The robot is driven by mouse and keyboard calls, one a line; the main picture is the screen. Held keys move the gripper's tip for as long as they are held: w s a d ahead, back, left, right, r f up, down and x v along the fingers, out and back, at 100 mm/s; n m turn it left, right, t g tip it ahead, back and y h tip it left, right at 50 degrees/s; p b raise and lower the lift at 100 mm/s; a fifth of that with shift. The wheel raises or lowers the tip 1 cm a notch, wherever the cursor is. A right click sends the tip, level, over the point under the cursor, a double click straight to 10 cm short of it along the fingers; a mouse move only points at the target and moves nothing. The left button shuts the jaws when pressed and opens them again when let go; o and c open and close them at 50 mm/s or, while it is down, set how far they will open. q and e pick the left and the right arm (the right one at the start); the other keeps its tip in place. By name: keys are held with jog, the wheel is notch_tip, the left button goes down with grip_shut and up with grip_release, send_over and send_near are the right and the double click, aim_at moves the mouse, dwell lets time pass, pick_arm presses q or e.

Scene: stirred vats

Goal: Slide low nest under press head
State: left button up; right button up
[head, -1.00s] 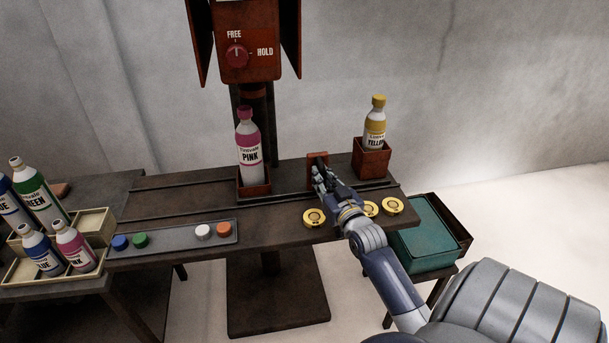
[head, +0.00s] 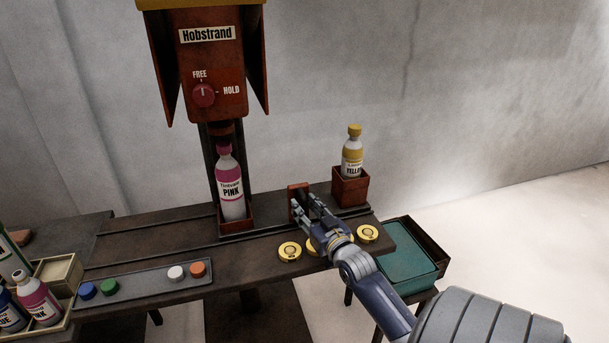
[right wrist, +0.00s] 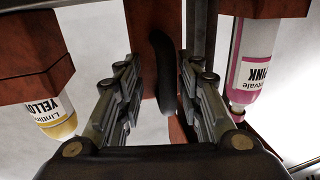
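The low red nest (head: 237,222) stands on the rail bench beneath the press head (head: 211,75) and holds an upright pink bottle (head: 231,187). The bottle's cap is just below the press column's underside. A taller red nest (head: 350,188) at the right holds a yellow bottle (head: 352,155). Between the nests is a red upright plate (head: 296,192) with a dark handle, seen in the right wrist view (right wrist: 164,75). My right gripper (head: 303,205) is at this plate. Its fingers (right wrist: 160,75) are open on either side of the handle; contact is unclear. My left gripper is out of view.
The press knob (head: 204,95) points to FREE. Yellow round pads (head: 290,251) line the bench's front edge. A grey tray (head: 145,286) holds coloured caps. A crate of bottles (head: 62,270) is at left; a teal bin (head: 397,255) is at right.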

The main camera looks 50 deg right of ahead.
jog(key=shift+a, duration=0.1)
jog(key=shift+s+a, duration=0.1)
jog(key=shift+s, duration=0.1)
jog(key=v, duration=1.1)
jog(key=shift+s, duration=0.3)
